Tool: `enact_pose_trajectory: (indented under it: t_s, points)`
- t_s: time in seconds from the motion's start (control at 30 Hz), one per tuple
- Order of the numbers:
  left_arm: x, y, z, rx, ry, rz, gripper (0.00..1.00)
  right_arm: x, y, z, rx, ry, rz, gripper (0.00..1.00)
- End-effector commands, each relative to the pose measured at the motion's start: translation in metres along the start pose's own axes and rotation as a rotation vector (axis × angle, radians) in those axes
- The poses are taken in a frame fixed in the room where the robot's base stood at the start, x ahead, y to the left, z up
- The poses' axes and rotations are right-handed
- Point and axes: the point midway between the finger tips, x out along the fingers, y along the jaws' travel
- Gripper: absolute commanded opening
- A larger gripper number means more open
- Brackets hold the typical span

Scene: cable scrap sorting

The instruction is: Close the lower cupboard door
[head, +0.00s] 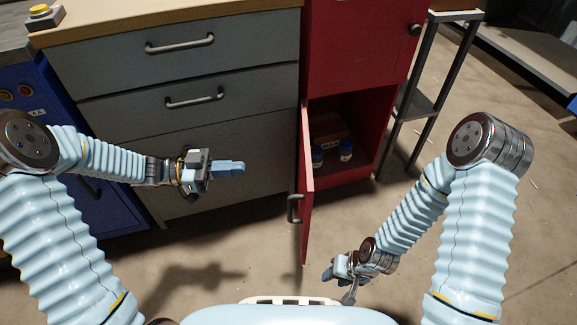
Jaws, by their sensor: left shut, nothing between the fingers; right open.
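The red cupboard's lower door (307,190) stands open, swung out toward me on its left side, seen nearly edge-on. Its dark handle (294,208) is on the door's left-facing side. The lower compartment (362,125) is open to view. My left gripper (232,168) is shut and empty, in front of the grey drawers and left of the door, apart from it. My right gripper (340,278) is open, low and to the right of the door's near edge; its fingers are partly hidden by its own wrist.
Small blue-and-white jars (345,150) and a brown box stand inside the compartment. A grey drawer unit (225,130) is to the left, and a metal rack (428,100) is to the right.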

Motion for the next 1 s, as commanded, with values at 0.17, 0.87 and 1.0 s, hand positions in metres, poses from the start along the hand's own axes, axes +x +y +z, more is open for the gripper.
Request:
enact_pose_trajectory:
  t_s: [0.17, 0.87, 1.0]
  points:
    - [0.007, 0.007, -0.002, 0.011, -0.006, 0.040, 0.00, 0.001, 0.000, 0.000, 0.000, -0.001, 0.000, 0.43]
    - [0.130, 0.011, -0.001, 0.010, -0.006, 0.036, 0.00, 0.014, 0.004, 0.001, -0.001, -0.005, -0.003, 0.43]
    - [0.137, 0.011, -0.001, 0.010, -0.008, 0.035, 0.00, 0.014, 0.004, 0.001, -0.001, -0.005, -0.004, 0.43]
